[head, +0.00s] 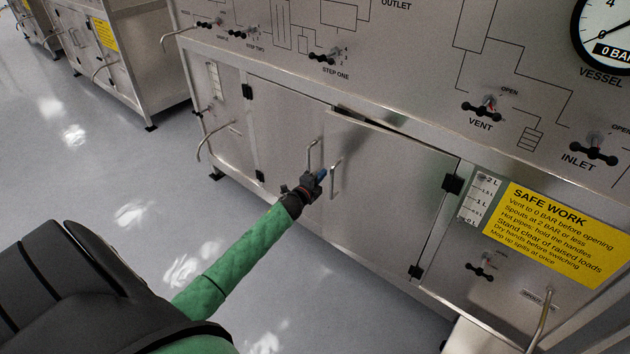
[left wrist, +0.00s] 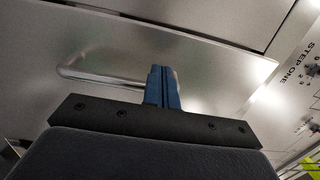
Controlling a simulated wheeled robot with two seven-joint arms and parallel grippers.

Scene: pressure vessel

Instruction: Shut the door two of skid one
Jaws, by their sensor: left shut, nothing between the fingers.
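The right cabinet door (head: 385,190) of the near steel skid stands slightly ajar. A dark gap shows along its top edge, and its hinges are on the right side. Its bar handle (head: 334,180) is near its left edge. The left cabinet door (head: 285,125) beside it looks closed, with its own bar handle (head: 312,155). My left gripper (head: 321,176) is shut and empty, close to the ajar door's handle. In the left wrist view its blue fingertips (left wrist: 162,88) are together in front of a bar handle (left wrist: 100,76); I cannot tell whether they touch. My right gripper is not in view.
Above the doors is a panel with valve knobs such as STEP ONE (head: 327,57) and VENT (head: 482,107). A yellow sign (head: 545,232) is right of the door. Another skid (head: 120,60) stands at the upper left. The grey floor (head: 90,170) on the left is clear.

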